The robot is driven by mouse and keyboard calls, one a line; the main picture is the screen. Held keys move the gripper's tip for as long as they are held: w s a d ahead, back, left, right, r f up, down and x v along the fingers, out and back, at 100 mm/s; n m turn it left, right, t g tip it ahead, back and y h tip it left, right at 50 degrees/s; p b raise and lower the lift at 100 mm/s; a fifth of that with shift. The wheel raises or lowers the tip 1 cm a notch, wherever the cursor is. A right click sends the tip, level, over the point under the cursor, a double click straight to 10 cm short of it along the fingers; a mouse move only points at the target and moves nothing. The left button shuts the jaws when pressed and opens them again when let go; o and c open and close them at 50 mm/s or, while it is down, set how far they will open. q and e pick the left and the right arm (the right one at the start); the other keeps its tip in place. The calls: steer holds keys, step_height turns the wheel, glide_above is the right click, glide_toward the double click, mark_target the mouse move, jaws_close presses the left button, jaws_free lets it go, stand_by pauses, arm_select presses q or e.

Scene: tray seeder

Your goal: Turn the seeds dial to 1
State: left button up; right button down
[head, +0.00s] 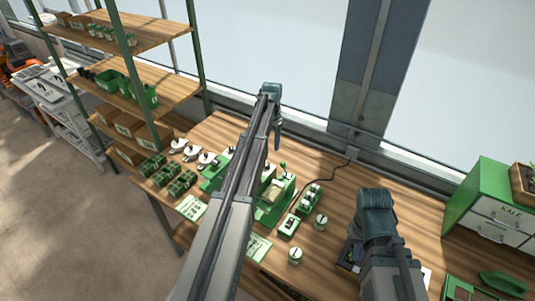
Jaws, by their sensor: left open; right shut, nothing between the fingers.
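The green tray seeder (275,207) stands on the wooden bench, partly hidden behind my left arm. Green boxes with pale tops, one nearer (289,226) and one farther (310,197), sit to its right. Two small round pale-topped pieces (321,222) (295,256) stand near them. I cannot tell which part is the seeds dial, and no numbers are readable. My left gripper (277,138) hangs down at the end of the raised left arm, over the back of the bench, touching nothing visible. My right arm is folded at the bench's front right; its gripper is hidden behind it.
The wooden bench (330,180) has clear room behind the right arm. A green and white KALE drawer unit (495,218) stands at the right. Green seed packs (180,184) and pale round-topped items (207,159) lie left. Shelves (140,35) rise at the back left. A dark cable (325,178) crosses the bench.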

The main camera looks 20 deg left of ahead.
mark_target(267, 164)
arm_select(q)
steer(key=f+b, duration=0.4)
steer(key=a+f+b, duration=0.1)
steer(key=f+b, duration=0.4)
steer(key=a+f+b, duration=0.1)
steer(key=f+b, duration=0.3)
steer(key=b, duration=0.1)
steer(key=shift+w+f, duration=0.2)
steer(key=shift+w, duration=0.2)
jaws_close()
